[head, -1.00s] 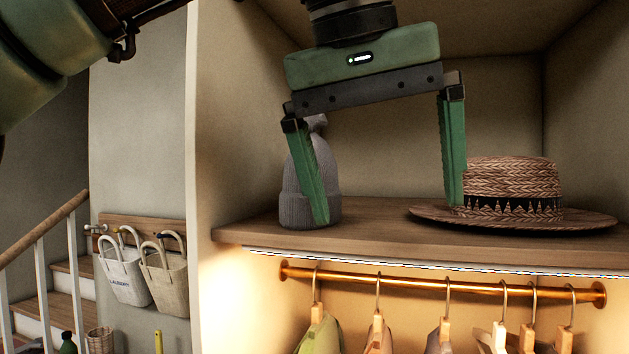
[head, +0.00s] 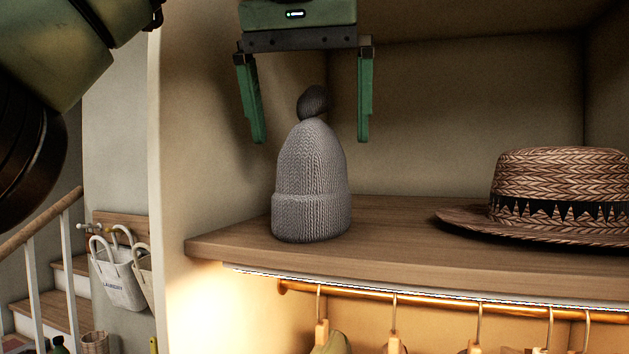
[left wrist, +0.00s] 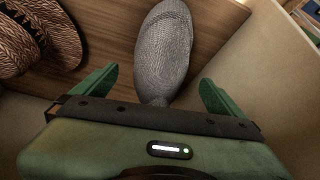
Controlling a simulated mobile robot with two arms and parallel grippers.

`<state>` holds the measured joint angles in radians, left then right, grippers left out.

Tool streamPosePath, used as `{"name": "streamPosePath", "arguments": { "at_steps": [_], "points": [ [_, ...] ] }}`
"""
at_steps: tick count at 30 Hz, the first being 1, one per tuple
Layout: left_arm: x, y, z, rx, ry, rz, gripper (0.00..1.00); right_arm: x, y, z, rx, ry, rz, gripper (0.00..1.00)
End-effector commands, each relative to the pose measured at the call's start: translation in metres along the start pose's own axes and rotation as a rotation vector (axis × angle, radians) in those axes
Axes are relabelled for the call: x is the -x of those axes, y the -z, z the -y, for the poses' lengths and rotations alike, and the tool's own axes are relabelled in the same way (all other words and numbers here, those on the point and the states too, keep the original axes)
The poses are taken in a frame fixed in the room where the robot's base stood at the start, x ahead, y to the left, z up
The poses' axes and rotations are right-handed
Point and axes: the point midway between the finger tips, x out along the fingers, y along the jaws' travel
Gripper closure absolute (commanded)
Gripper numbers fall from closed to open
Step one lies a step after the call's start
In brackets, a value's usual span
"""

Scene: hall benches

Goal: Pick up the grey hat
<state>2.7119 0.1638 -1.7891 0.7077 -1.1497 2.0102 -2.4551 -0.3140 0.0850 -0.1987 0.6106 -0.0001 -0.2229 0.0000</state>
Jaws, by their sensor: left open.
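The grey knitted hat (head: 312,185) stands upright on the wooden shelf (head: 400,225), near its left end, with a dark pompom on top. My left gripper (head: 306,138) is open above the hat, its two green fingers spread to either side of the pompom and apart from the hat in the picture. In the left wrist view, the grey hat (left wrist: 163,50) lies between and beyond the open fingers of the left gripper (left wrist: 160,88). Nothing is in its jaws. My right gripper is not in view.
A brown woven brimmed hat (head: 555,190) sits on the shelf to the right. The cubby's side wall (head: 215,130) is close on the left. A copper rail (head: 350,297) with several hangers runs below. Shelf room is clear between the hats.

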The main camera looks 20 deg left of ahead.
Motion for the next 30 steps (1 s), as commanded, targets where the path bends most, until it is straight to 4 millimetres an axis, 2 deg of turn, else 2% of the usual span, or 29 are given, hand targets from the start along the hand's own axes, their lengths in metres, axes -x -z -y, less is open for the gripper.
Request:
{"name": "streamPosePath", "arguments": {
  "at_steps": [3,7,11,15,18,25,30],
  "points": [
    [-0.004,0.006,0.0,0.0,0.0,0.0,0.0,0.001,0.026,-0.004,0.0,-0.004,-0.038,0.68],
    [-0.013,0.006,0.0,-0.004,0.0,0.006,0.0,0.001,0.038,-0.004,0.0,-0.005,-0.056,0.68],
    [-0.029,0.006,0.0,-0.004,-0.002,0.004,0.0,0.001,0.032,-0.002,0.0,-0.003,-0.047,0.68],
    [-0.048,0.006,0.0,-0.002,-0.001,0.004,0.0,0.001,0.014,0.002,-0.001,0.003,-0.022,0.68],
    [-0.053,0.006,0.0,-0.001,-0.001,0.001,0.0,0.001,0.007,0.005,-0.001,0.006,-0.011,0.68],
    [-0.053,0.006,0.0,0.001,0.0,-0.001,0.0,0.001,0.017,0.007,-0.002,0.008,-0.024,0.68],
    [-0.053,0.006,0.0,0.001,0.0,-0.001,0.47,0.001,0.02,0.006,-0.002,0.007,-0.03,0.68]
  ]
}}
